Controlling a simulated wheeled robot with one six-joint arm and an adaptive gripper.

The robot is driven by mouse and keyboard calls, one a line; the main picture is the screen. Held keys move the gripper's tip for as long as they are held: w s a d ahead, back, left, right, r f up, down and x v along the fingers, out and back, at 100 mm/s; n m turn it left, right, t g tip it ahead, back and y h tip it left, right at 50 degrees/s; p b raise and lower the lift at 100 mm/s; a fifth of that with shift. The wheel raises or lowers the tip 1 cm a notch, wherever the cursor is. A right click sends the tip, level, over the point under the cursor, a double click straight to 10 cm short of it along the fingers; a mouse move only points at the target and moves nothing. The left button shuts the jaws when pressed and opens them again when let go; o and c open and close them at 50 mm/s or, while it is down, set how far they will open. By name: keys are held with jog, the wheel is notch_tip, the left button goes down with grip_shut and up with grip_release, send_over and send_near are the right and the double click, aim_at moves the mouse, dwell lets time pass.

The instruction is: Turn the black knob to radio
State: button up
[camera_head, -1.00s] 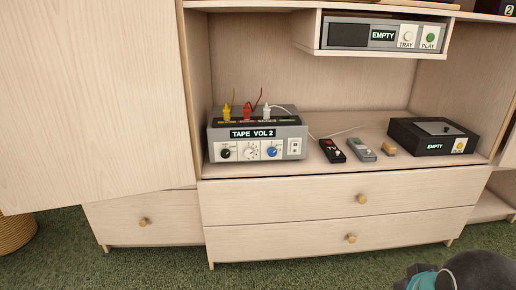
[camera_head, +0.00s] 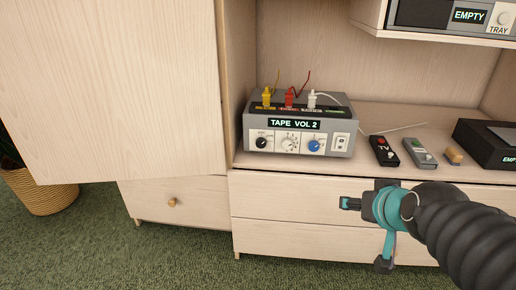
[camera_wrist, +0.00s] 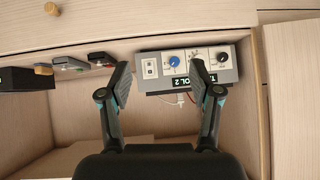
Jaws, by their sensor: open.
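The black knob (camera_head: 262,143) is the leftmost dial on the front of a grey box (camera_head: 255,110) whose display reads "TAPE VOL 2". A white knob (camera_head: 289,145) and a blue knob (camera_head: 314,145) sit to its right. In the upside-down wrist view, the black knob (camera_wrist: 222,58) is near the right finger, outside the gap between the fingers. My gripper (camera_head: 364,235) is open and empty, in front of the drawers, lower and to the right of the box. In the wrist view my gripper (camera_wrist: 161,80) has its fingers wide apart. The knob's label is too small to read.
Two remotes (camera_head: 384,151) (camera_head: 420,153) and a small wooden block (camera_head: 454,155) lie right of the box, near a black device (camera_head: 490,143). A cabinet door (camera_head: 110,90) stands to its left. Yellow, red and white plugs (camera_head: 312,101) rise from the box top.

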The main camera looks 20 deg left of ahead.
jog(key=w+a+n+t+y, duration=0.1)
jog(key=w+a+t+y, duration=0.1)
jog(key=w+a, duration=0.55)
jog(key=t+h+b, duration=0.2)
jog(key=t+b, duration=0.1)
jog(key=t, duration=0.4)
send_near(260, 145)
jog(key=w, duration=0.3)
jog(key=w+a, duration=0.1)
jog(key=w, duration=0.4)
jog(key=shift+w+a+r+p, duration=0.15)
jog(key=shift+w+a+p, duration=0.05)
jog(key=shift+w+p, duration=0.15)
jog(key=c, duration=1.1)
